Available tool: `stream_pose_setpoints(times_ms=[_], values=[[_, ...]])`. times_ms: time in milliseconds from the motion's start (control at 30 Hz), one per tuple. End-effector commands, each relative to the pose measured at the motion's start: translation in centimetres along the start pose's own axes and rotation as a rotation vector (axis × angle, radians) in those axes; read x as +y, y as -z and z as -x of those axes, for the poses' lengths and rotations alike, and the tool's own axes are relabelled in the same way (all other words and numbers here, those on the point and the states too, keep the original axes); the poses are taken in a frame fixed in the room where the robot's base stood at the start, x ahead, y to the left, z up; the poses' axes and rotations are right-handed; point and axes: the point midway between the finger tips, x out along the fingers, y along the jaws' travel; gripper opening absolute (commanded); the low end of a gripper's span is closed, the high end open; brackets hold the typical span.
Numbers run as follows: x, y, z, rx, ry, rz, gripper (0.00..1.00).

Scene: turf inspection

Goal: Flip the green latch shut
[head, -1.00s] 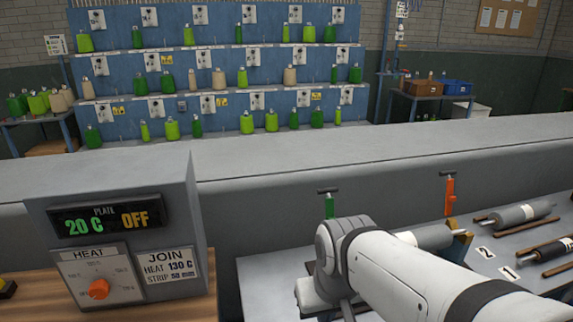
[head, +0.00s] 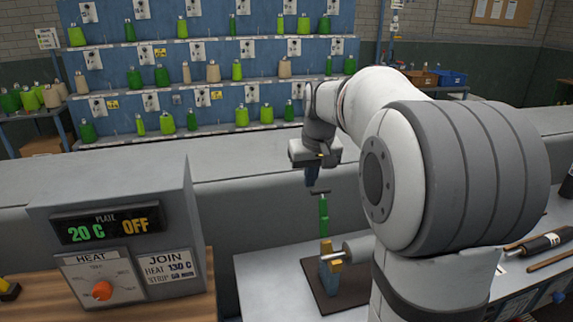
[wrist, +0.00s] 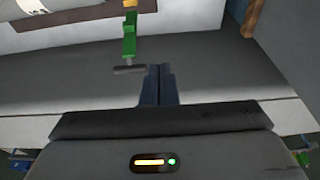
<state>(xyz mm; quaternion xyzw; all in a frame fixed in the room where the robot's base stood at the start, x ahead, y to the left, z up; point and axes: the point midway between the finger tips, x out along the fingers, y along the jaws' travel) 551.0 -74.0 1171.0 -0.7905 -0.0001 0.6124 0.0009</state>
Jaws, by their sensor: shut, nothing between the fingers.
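The green latch (head: 324,214) stands upright in the head view, with a dark crossbar at its top, beside a roller on a dark base plate. It also shows in the wrist view (wrist: 130,38), at the upper middle, with its crossbar toward my fingers. My gripper (head: 313,176) is above the latch's crossbar in the head view, fingers pointing down. In the wrist view my gripper (wrist: 159,72) has its two blue fingers together and empty, a little right of the crossbar. I cannot tell whether they touch it.
A grey control box (head: 118,240) with a heat dial stands on a wooden bench at the left. A long grey ledge (head: 240,170) runs behind the latch. My arm covers much of the right side. Shelves (head: 210,60) with several green spools stand far back.

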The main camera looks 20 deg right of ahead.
Motion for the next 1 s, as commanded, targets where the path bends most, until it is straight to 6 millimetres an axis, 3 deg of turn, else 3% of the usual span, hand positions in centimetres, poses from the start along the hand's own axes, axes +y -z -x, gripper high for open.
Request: stream_pose_setpoints(times_ms=[33, 100, 300, 767, 1000], values=[[1.2, 2.5, 0.3, 0.000, 0.000, -0.003, 0.00], [2.6, 5.0, 0.3, 0.005, -0.001, -0.003, 0.00], [5.0, 8.9, 0.1, 0.015, -0.001, 0.000, 0.00], [5.5, 9.5, -0.2, 0.017, -0.001, 0.001, 0.00], [5.5, 9.5, -3.0, 0.014, -0.001, 0.000, 0.00]])
